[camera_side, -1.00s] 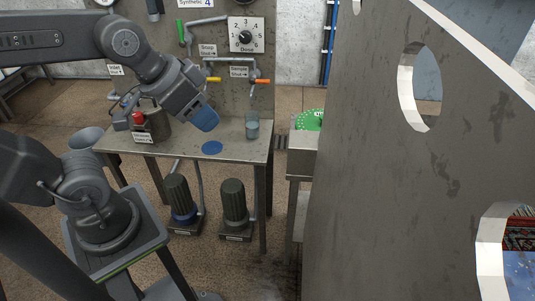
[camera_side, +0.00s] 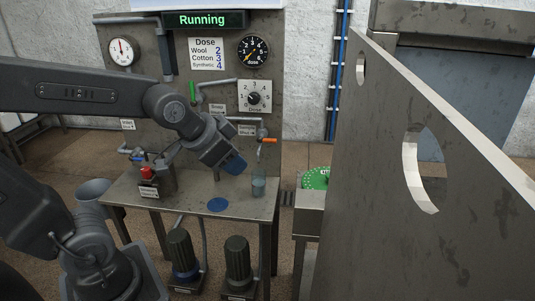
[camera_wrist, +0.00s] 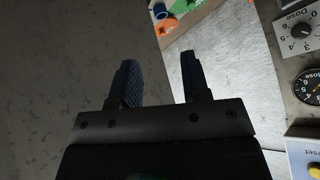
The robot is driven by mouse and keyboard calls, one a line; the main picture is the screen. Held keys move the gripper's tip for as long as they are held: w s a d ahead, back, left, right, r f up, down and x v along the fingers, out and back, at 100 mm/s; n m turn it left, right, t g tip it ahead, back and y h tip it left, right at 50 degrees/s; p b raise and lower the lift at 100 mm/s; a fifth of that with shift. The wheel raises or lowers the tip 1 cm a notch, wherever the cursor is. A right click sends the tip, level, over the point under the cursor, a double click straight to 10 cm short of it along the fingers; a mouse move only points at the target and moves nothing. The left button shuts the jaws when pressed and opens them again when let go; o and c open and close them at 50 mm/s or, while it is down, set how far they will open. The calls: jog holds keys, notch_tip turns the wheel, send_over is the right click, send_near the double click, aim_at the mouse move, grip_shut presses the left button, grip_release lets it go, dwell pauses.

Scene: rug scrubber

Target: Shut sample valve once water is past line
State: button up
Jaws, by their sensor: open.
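A small lever with an orange handle (camera_side: 268,140) sticks out sideways from the pipe on the panel.
A green handle (camera_side: 193,92) and a dose dial (camera_side: 253,97) are on the panel. A lit display reads "Running" (camera_side: 203,20). A large grey plate (camera_side: 400,230) fills the right side.

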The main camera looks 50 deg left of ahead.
jog(key=w+a+f+m+t+y, duration=0.1)
jog(key=w+a+m, duration=0.15)
jog(key=w, duration=0.35)
jog(key=w+a+f+m+t, duration=0.1)
jog(key=w+a+f+t, duration=0.1)
jog(key=w+a, duration=0.3)
jog(key=m+t+y, duration=0.4)
jog(key=m+t, duration=0.1)
jog(key=m, duration=0.1)
send_near(269, 140)
jog(key=d+r, duration=0.4)
jog(key=d, duration=0.2)
jog(key=s+a+f+m+t+y, duration=0.25)
jog(key=a+f, duration=0.25)
jog(key=f, duration=0.3)
jog(key=shift+m+t+h, duration=0.25)
jog(key=shift+m+h, duration=0.05)
jog(key=shift+h, duration=0.15)
jog(key=x, duration=1.3)
jog(key=shift+w+a, duration=0.1)
jog(key=shift+w, duration=0.1)
grip_shut()
